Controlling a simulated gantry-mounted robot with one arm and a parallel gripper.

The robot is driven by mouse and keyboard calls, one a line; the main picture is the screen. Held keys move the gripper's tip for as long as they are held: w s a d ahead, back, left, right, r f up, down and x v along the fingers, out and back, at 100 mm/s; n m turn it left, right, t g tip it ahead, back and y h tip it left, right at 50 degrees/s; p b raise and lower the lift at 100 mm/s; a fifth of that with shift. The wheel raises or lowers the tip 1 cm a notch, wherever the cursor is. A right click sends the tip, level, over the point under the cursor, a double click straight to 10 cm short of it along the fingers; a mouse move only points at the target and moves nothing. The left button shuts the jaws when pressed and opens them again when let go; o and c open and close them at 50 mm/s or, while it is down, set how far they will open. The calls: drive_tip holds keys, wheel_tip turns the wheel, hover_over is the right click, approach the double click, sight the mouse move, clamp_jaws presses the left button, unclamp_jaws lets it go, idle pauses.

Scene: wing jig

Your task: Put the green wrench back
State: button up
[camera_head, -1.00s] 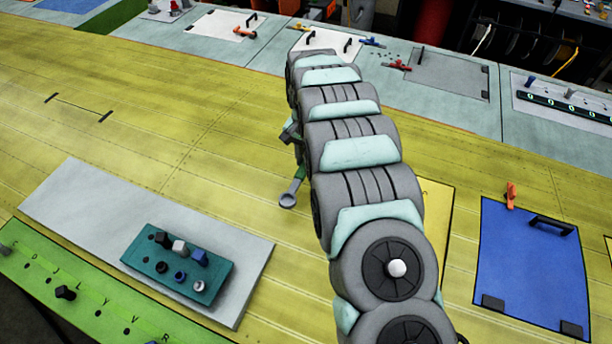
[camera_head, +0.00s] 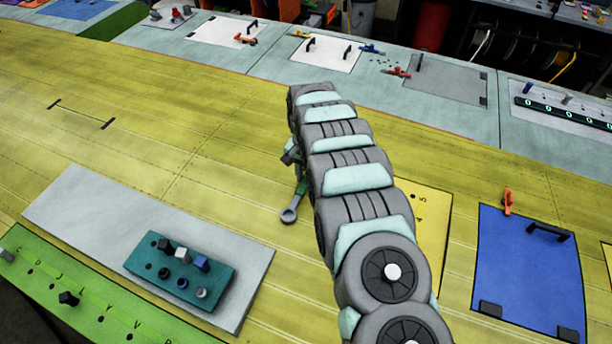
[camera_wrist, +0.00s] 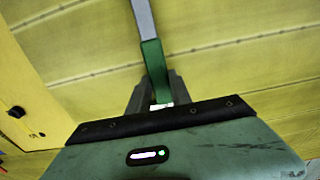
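The green wrench shows in the head view as a grey ring end (camera_head: 289,215) with a short green part above it, left of my arm. In the wrist view the wrench (camera_wrist: 153,60) has a green grip and a grey shaft that runs up out of the frame. My gripper (camera_wrist: 153,92) has its two dark fingers on either side of the green grip and is shut on it. In the head view my gripper (camera_head: 292,155) is mostly hidden behind my arm. The wrench appears held above the yellow wing skin; the exact height cannot be told.
A teal block (camera_head: 215,285) with several pegs lies on a grey plate (camera_head: 75,205) at the lower left. A green lettered strip (camera_head: 45,285) runs along the front. A blue panel (camera_head: 530,270) with a handle and orange clamp (camera_head: 508,200) lies right.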

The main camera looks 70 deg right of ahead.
sight(306, 179)
drive_tip(key=o, duration=0.5)
drive_tip(key=shift+c, duration=0.2)
wheel_tip(306, 179, up, 12)
drive_tip(key=p, duration=0.3)
drive_tip(key=shift+r, duration=0.2)
idle(0.5)
